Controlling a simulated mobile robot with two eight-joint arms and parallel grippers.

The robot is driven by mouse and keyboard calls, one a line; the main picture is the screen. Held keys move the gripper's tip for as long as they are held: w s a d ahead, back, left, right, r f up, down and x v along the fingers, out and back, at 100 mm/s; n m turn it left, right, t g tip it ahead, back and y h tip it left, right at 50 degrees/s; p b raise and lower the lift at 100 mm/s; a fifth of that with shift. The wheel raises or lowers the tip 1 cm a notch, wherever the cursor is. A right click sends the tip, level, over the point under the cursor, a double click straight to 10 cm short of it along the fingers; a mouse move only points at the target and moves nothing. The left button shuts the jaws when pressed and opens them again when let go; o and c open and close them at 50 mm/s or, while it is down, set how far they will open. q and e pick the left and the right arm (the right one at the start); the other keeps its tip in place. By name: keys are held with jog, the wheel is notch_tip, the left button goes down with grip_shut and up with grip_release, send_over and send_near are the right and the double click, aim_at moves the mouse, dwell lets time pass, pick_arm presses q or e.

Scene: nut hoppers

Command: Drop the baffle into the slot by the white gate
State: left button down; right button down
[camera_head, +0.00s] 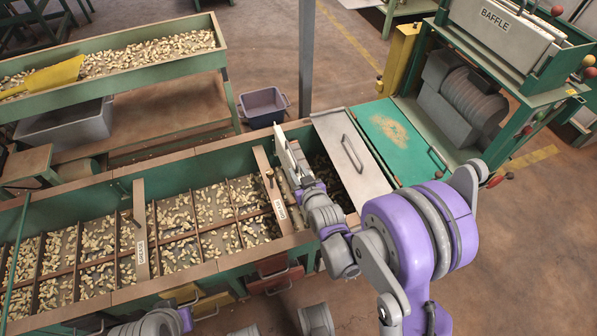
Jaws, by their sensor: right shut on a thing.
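My right gripper (297,172) is over the far right part of the long green hopper (240,163), shut on a thin pale panel (283,146) that looks like the baffle. The panel is seen nearly edge-on and stands close to upright by the hopper's back edge. Its lower end is hidden by the gripper, so I cannot tell whether it is in a slot. Just left of it, a brown gate board (262,172) with a small white label crosses the hopper. Another labelled board (139,230) crosses further left.
A grey metal lid (340,150) with a handle and a green panel (400,135) lie right of the gripper. A rack marked BAFFLE (500,35) stands at upper right. Nuts fill the left compartments. A purple bin (263,105) stands behind.

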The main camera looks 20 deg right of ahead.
jog(key=shift+f+b, duration=0.95)
jog(key=shift+f, duration=1.85)
jog(key=c, duration=0.6)
grip_release()
jog(key=p+v, duration=0.1)
jog(key=v, duration=0.8)
jog(key=shift+s, duration=0.1)
jog(key=shift+b+v, duration=0.4)
jog(key=shift+v, duration=0.4)
